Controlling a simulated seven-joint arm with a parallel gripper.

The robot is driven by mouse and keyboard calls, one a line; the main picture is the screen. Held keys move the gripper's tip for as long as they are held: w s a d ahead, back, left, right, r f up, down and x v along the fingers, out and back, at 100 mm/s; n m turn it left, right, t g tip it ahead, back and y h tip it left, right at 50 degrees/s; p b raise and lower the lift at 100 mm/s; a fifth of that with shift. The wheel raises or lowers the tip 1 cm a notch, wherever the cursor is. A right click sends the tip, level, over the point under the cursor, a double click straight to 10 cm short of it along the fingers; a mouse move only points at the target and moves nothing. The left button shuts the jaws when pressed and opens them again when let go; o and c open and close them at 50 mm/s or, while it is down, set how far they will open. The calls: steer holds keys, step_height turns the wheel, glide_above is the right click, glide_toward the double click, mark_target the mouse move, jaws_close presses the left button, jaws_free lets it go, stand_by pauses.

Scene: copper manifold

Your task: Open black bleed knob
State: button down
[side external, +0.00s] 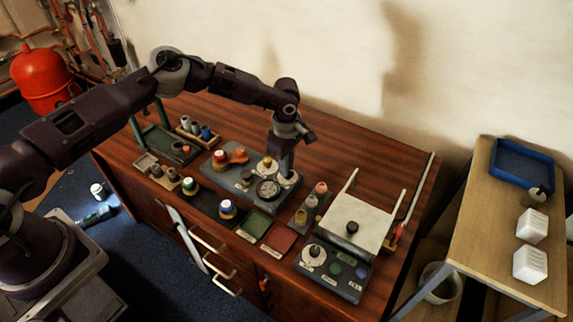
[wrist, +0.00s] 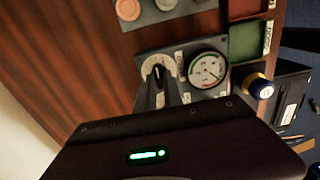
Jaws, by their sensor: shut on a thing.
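My gripper (wrist: 158,73) points down at a round white dial (wrist: 148,66) on a grey plate, beside a pressure gauge (wrist: 207,69). The dial (side external: 291,180) and the gauge (side external: 268,190) also show in the side external view. My gripper (side external: 285,176) is shut over the dial on the knob at its centre. The fingers hide almost all of this knob, so its colour and its turn angle cannot be told. The fingertips look close to the dial face.
A green tray (side external: 255,224) and a red tray (side external: 278,238) lie in front of the plate. A block with several round pieces (side external: 311,202) stands to the right. A white-topped box (side external: 350,222) and a panel with a white dial (side external: 314,254) are farther right.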

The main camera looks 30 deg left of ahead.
steer(key=c, duration=1.5)
jaws_free()
steer(key=shift+o, duration=0.2)
step_height(320, 180, up, 7)
steer(key=shift+r, duration=0.1)
